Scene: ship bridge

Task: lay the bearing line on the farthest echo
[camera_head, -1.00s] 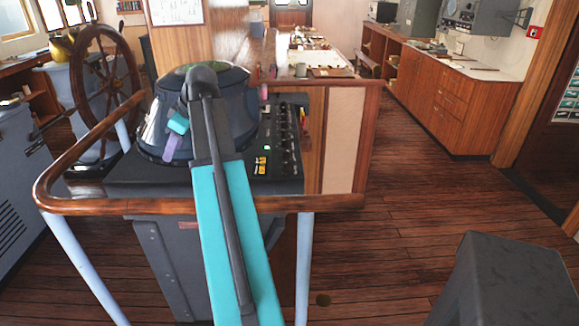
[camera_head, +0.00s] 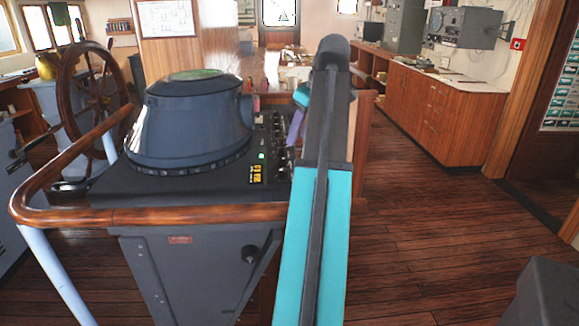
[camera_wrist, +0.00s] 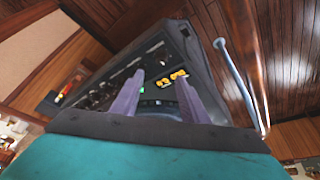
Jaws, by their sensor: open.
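The radar console (camera_head: 190,265) stands at front left. Its dark round hood (camera_head: 190,125) has only a thin green sliver of the screen (camera_head: 195,75) showing on top; no echo or bearing line can be made out. The control panel (camera_head: 277,128) right of the hood carries knobs, yellow buttons (camera_head: 256,173) and a green-lit button (camera_head: 262,156). My gripper (camera_head: 296,122) is by the panel's right side, largely hidden by my arm. In the wrist view my gripper (camera_wrist: 158,92) is open and empty, its purple fingers pointing towards the panel and its yellow buttons (camera_wrist: 181,77).
A wooden handrail (camera_head: 150,217) runs around the console's front. A ship's wheel (camera_head: 88,100) stands at left. Wooden cabinets (camera_head: 440,105) line the right wall. A dark grey block (camera_head: 548,295) is at lower right. The floor (camera_head: 420,235) between is clear.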

